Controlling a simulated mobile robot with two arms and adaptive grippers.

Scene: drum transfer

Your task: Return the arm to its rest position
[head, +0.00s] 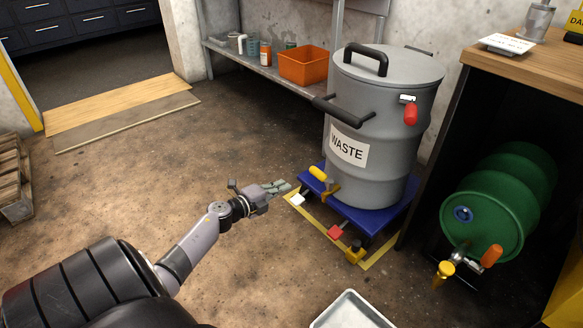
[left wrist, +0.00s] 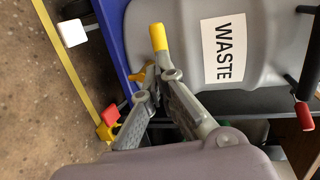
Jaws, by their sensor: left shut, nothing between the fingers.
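My left arm reaches in from the lower left of the head view. Its gripper (head: 278,188) is shut and empty, in front of the waste drum at its left side. In the left wrist view the gripper fingers (left wrist: 152,95) are together, with a yellow-handled valve (left wrist: 160,40) just beyond them. The grey drum (head: 375,110) has a WASTE label and a closed lid, and stands upright on a blue platform (head: 368,216). The drum also fills much of the left wrist view (left wrist: 265,85). The yellow valve handle (head: 317,173) sticks out from the drum's lower front. My right gripper is not in view.
A green drum (head: 500,205) lies on its side under the wooden bench (head: 530,62) at right. A grey tray (head: 350,312) lies at the bottom edge. A shelf (head: 262,72) with an orange bin (head: 304,66) stands behind. The floor at left is clear, with a pallet (head: 14,180) at the edge.

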